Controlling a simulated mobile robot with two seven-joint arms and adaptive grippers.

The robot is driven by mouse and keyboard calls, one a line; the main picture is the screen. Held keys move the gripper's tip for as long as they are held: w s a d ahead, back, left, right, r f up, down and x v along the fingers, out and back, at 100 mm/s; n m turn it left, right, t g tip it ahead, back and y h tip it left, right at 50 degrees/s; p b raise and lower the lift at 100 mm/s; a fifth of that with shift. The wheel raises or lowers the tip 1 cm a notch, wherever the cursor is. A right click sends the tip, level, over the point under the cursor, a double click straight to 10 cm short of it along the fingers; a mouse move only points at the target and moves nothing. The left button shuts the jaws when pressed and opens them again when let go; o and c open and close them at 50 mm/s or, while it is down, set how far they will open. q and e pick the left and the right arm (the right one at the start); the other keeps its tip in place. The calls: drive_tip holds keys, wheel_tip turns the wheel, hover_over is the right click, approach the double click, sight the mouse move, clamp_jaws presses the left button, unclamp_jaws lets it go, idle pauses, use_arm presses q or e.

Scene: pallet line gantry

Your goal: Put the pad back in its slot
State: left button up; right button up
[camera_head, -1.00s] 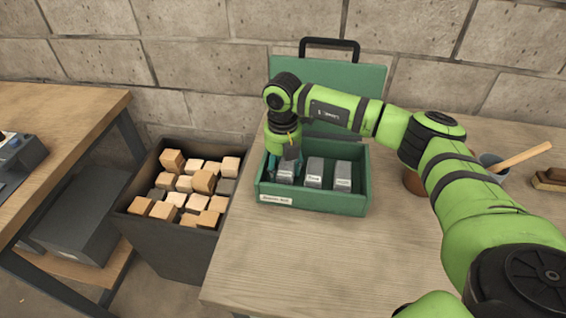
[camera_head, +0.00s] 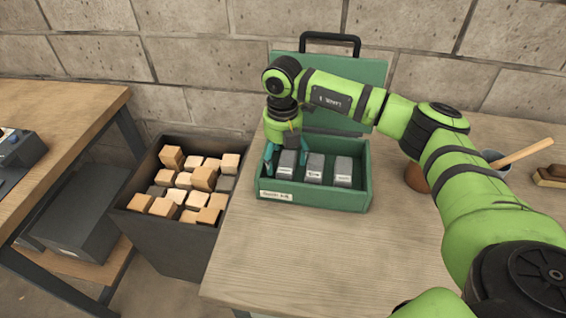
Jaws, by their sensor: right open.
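A green case (camera_head: 330,200) with its lid (camera_head: 366,75) raised stands on the wooden table. Three grey pads with pale labels sit upright side by side in it: a left pad (camera_head: 286,166), a middle pad (camera_head: 315,168) and a right pad (camera_head: 343,172). My right gripper (camera_head: 284,160) is open at the left end of the case, with its teal fingers low by the left pad. The wrist covers part of the case's back left. I cannot tell whether the fingers touch the left pad. My left gripper is not in view.
A dark bin (camera_head: 165,240) of wooden and grey blocks stands left of the table. A brown pot (camera_head: 416,178) and a cup with a wooden handle (camera_head: 525,153) are behind my right arm. A brush (camera_head: 550,176) lies at the far right. The table front (camera_head: 300,260) is clear.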

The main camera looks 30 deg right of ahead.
sight(283, 162)
wheel_tip(283, 162, up, 10)
drive_tip(key=b, duration=0.2)
drive_tip(key=shift+f, duration=0.1)
